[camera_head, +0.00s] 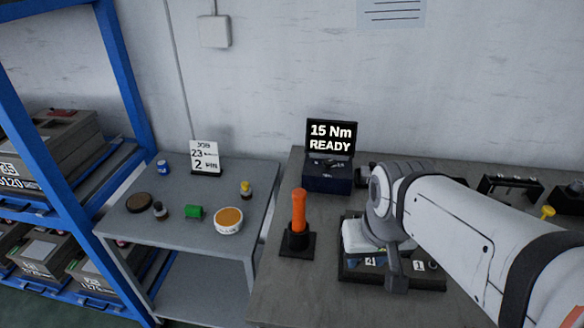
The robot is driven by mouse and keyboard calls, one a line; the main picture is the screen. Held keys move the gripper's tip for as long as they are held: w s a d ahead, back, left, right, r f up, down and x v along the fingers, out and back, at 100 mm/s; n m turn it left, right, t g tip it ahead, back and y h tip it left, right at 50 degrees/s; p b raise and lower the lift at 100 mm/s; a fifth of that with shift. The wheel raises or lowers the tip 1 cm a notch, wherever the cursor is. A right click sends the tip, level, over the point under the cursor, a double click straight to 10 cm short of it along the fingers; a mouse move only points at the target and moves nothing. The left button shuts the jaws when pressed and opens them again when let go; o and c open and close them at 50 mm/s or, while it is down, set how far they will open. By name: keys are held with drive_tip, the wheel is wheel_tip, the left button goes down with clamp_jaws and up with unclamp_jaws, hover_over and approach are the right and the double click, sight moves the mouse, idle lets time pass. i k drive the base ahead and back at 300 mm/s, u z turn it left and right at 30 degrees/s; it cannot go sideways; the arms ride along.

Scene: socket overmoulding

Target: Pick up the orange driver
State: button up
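The orange driver (299,211) stands upright in a black holder (297,242) on the grey workbench, left of the middle of the bench top. Its orange grip points up and its lower end is hidden in the holder. My white arm reaches in from the right edge. Its end (396,272) hangs over a dark tray (432,283) to the right of the driver, clear of it. My gripper's fingers cannot be made out, so its opening is unclear.
A display reading 15 Nm READY (331,138) stands behind the driver. A side table (180,250) at left holds small containers and a job card (205,157). A blue rack (75,190) stands far left. Bench space left of the holder is clear.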

sight(299, 195)
drive_tip(key=u, duration=0.15)
drive_tip(key=k, duration=0.5)
drive_tip(key=z, duration=2.5)
drive_tip(key=k, duration=1)
drive_tip(key=u, duration=1.95)
drive_tip(key=i, duration=1)
